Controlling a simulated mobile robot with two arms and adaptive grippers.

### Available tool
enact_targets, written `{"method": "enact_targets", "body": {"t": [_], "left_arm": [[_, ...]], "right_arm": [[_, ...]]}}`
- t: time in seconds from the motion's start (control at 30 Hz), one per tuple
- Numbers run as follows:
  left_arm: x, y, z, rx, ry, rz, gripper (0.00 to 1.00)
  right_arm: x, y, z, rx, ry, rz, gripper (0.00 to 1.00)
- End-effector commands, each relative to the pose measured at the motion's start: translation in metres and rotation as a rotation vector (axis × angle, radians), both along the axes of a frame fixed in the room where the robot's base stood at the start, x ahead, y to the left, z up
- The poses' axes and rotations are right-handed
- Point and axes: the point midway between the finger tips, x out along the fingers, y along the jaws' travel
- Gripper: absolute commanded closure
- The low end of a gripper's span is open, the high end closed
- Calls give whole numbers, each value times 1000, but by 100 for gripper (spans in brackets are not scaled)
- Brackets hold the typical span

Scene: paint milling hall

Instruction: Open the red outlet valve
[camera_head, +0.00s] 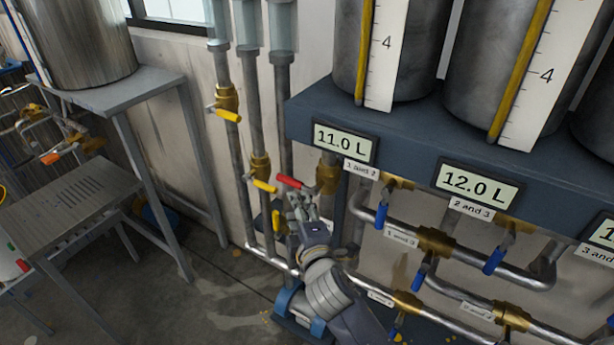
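The red valve handle (290,182) sticks out to the left of a brass valve body (327,175) on a vertical pipe, below the 11.0 L display. The handle lies roughly across the pipe. My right gripper (301,205), on an arm coming up from the lower right, is just below the red handle. Its fingertips are close to the handle, but I cannot tell whether they touch it. The fingers are small and overlap the pipes behind, so their opening is unclear. My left gripper is not in view.
Yellow-handled valves (228,114) sit on pipes to the left. Blue-handled valves (381,214) and horizontal pipes fill the right. Tanks (405,60) stand on a dark shelf above. A grey metal table (125,90) is at left, with open floor (215,285) in between.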

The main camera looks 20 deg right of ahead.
Motion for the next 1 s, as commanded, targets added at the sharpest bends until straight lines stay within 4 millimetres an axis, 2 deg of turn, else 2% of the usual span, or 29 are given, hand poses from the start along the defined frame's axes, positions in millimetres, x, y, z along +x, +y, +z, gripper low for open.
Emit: {"method": "enact_targets", "body": {"t": [0.07,0.23,0.7,1.0], "left_arm": [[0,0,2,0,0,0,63],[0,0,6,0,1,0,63],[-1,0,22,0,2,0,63],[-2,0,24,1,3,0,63]], "right_arm": [[0,-1,12,-12,-16,-3,63],[14,-3,13,-16,-21,-4,63],[89,-11,2,-14,-20,-3,63],[105,-13,-2,-12,-19,-4,63]]}}
